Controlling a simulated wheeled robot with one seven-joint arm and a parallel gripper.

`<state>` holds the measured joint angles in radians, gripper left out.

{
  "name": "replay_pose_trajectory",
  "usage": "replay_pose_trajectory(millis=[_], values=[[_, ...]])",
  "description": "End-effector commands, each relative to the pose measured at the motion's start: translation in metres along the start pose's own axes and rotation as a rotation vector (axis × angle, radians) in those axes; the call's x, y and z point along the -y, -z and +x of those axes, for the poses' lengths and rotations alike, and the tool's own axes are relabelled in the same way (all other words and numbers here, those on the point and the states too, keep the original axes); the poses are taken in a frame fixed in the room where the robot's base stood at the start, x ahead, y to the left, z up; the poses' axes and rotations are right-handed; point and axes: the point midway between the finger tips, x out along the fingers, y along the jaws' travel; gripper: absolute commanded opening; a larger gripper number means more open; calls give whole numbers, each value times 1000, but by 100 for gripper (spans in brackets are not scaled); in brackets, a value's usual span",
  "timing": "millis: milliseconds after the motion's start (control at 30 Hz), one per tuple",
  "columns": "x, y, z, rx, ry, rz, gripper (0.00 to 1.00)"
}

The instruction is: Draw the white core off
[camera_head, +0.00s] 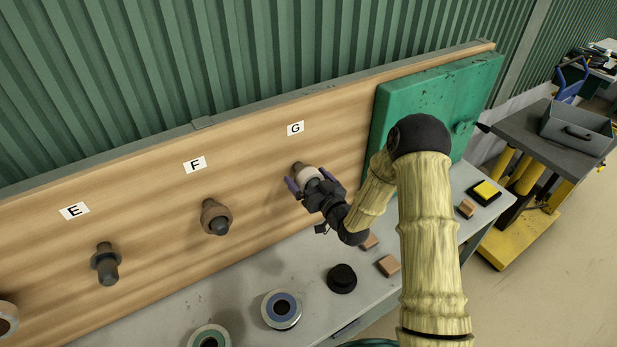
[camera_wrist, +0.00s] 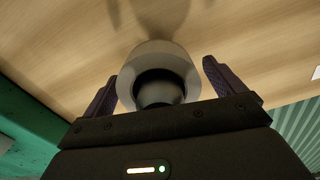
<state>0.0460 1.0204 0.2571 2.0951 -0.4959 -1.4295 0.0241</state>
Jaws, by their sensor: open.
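The white core (camera_head: 307,176) sits on the peg under label G on the wooden board (camera_head: 250,145). In the wrist view the white core (camera_wrist: 158,68) is a pale ring around the dark, round-ended peg (camera_wrist: 158,94). My gripper (camera_head: 307,186) is at the core. Its two purple fingers stand open on either side of it, and in the wrist view (camera_wrist: 158,82) gaps show between the fingers and the core. My gripper's body hides part of the core in the head view.
A brown core (camera_head: 212,214) is on peg F, and peg E (camera_head: 106,265) stands to its left. Below, the grey table (camera_head: 240,290) holds a blue-faced roll (camera_head: 281,309), a green-rimmed roll (camera_head: 209,336), a black cylinder (camera_head: 342,278) and wooden blocks (camera_head: 389,265). A green panel (camera_head: 400,100) is at right.

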Motion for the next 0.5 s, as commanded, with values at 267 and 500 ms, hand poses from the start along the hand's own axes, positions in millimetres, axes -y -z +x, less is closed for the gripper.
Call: replay_pose_trajectory(millis=[267,500], values=[[0,0,0,0,0,0,67],[0,0,-1,-1,0,0,46]])
